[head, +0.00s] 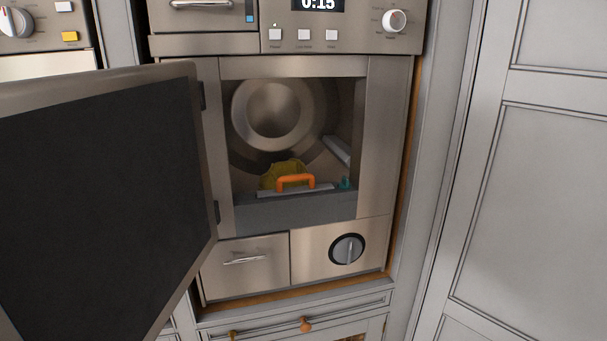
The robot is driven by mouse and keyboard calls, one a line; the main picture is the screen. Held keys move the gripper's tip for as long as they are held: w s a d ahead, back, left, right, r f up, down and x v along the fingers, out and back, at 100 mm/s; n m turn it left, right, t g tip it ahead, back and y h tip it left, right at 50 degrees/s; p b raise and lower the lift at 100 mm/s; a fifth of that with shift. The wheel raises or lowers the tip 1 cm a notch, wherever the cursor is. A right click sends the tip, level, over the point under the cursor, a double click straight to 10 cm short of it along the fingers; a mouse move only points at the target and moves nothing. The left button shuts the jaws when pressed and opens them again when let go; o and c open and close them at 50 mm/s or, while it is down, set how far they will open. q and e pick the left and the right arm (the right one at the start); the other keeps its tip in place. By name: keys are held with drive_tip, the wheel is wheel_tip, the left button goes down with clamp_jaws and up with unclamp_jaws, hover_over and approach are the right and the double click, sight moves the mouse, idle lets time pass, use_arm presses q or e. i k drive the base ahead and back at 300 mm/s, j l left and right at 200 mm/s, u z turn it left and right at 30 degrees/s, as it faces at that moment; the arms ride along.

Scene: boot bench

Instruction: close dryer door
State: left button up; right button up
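The dryer door (95,200) stands wide open, swung out to the left on hinges at the left side of the opening. Its dark inner panel fills the left of the head view, and its left part is cut off by the picture edge. The dryer (388,150) is a brushed metal built-in unit with a square opening. Inside are a round metal back plate (272,112), an orange handle (296,180), a yellow-brown item behind it and a small teal item (345,183). Neither of my grippers is in view.
Above the opening is a control panel with a display (318,4), several buttons and a white knob (394,20). Below are a small drawer (245,261) and a round dial (347,249). Grey cabinet panels (540,190) stand at the right. A second appliance shows at top left.

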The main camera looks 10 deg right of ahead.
sight(109, 214)
drive_tip(key=j+z, duration=0.2)
drive_tip(key=j, duration=0.25)
drive_tip(key=k+j+z, duration=0.15)
drive_tip(key=j, duration=0.25)
drive_tip(key=j+z, duration=0.2)
drive_tip(key=j, duration=0.25)
drive_tip(key=k+j+z, duration=0.15)
drive_tip(key=j, duration=0.25)
drive_tip(key=k+j+z, duration=0.2)
drive_tip(key=j, duration=0.2)
drive_tip(key=i+j, duration=0.05)
drive_tip(key=i, duration=0.05)
